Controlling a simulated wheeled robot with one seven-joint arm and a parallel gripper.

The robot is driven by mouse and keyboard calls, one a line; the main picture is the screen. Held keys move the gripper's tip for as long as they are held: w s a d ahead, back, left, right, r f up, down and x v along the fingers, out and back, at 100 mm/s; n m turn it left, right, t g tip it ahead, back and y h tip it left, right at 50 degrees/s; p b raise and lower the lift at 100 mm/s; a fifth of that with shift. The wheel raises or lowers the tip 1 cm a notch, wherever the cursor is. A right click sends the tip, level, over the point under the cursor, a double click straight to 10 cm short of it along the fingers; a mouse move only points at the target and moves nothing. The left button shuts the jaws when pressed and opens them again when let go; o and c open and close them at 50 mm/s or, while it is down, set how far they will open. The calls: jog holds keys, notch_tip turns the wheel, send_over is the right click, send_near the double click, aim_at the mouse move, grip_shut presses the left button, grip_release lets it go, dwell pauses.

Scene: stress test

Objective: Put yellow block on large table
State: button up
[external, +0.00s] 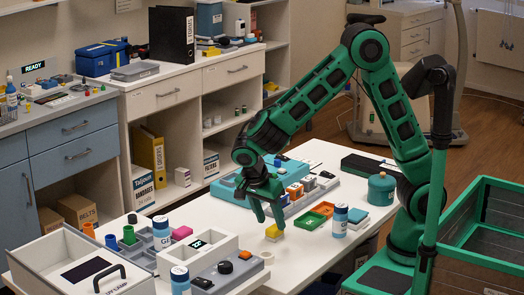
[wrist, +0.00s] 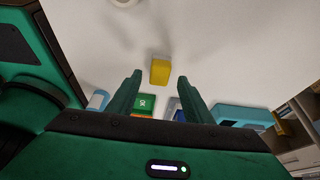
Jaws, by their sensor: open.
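The small yellow block (external: 273,231) rests on the long white table (external: 300,252), near its middle. It also shows in the wrist view (wrist: 160,71), just beyond the fingertips and roughly centred between them. My gripper (external: 268,214) points down over the block in the external view, its fingers close to the block's top. In the wrist view, my gripper (wrist: 159,77) has its two green fingers apart with nothing held between them. Whether a finger touches the block cannot be told.
Green and orange trays (external: 314,217) and a blue-white bottle (external: 340,220) stand right of the block. A white ring-like item (external: 266,257) lies in front. The table's front right is bare.

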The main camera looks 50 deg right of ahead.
jog(key=v, duration=0.9)
jog(key=shift+r, duration=0.15)
jog(key=s+d+r+n+g+y, duration=0.1)
jog(key=d+r+n, duration=0.1)
jog(key=d, duration=1)
jog(key=s+d+r+n+y, duration=0.1)
jog(key=d+r+n, duration=0.15)
jog(key=d, duration=0.95)
jog(key=s+d+f+n+y, duration=0.1)
jog(key=s+d+n, duration=0.2)
jog(key=s+d, duration=0.3)
jog(key=s+d+f+n+t+y, duration=0.1)
jog(key=s+d+n, duration=0.3)
jog(key=s, duration=0.8)
jog(key=d+f, duration=0.1)
jog(key=d, duration=0.1)
jog(key=shift+s+d+f+y, duration=0.2)
jog(key=shift+d+f+y, duration=0.1)
jog(key=shift+d+y, duration=0.1)
